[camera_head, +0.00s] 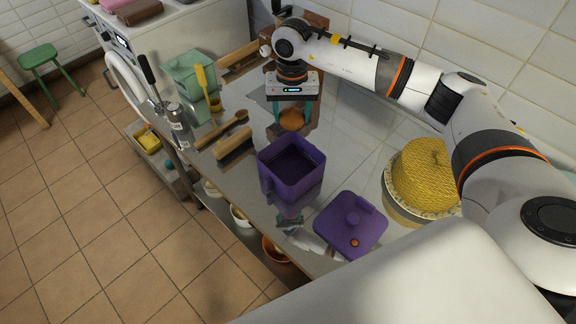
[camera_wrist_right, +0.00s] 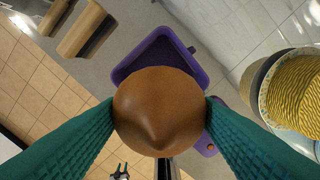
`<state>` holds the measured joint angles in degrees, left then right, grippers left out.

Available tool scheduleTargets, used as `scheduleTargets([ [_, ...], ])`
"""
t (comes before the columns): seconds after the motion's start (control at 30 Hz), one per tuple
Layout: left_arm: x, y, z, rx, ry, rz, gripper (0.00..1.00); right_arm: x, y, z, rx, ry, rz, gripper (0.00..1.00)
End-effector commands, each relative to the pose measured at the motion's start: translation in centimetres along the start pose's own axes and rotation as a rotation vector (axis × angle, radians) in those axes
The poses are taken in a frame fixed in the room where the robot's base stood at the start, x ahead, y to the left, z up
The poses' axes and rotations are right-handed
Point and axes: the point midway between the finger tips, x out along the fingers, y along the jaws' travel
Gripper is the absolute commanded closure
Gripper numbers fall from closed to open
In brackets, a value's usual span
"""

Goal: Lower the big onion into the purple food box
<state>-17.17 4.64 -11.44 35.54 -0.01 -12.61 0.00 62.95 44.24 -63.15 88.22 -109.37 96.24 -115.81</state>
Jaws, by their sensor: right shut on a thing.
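The big onion (camera_head: 292,119) is brown and round. It hangs in my right gripper (camera_head: 291,112), whose teal fingers are shut on its two sides. In the right wrist view the onion (camera_wrist_right: 158,110) fills the middle between the fingers, its pointed end toward the camera. The purple food box (camera_head: 290,170) stands open on the shiny worktop, nearer the viewer than the onion in the head view. Its rim (camera_wrist_right: 160,40) shows behind the onion in the wrist view, and the onion hides part of it. My left gripper is not in view.
A purple lid (camera_head: 350,225) lies right of the box, near the front edge. A yellow woven item (camera_head: 425,175) stands farther right. Clear worktop lies behind the box.

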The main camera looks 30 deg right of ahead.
Motion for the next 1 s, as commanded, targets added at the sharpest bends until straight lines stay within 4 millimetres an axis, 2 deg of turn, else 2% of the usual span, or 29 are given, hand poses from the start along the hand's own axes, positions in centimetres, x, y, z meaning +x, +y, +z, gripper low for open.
scheduleTargets([
  [0.03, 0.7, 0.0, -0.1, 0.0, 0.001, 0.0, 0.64, 1.2, 0.0, -0.1, 0.0, 0.002, -0.001, 0.69],
  [0.2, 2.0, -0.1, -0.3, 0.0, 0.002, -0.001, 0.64, 4.4, 0.0, -0.1, 0.0, 0.003, -0.001, 0.69],
  [0.4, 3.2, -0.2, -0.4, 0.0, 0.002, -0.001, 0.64, 7.3, 0.0, -0.1, 0.0, 0.002, -0.001, 0.69],
  [0.6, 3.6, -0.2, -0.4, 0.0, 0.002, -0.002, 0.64, 8.6, 0.0, -0.1, -0.001, 0.0, 0.0, 0.69],
  [1.0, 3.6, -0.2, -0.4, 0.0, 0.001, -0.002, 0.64, 8.7, 0.0, -0.1, 0.0, 0.0, 0.0, 0.69],
])
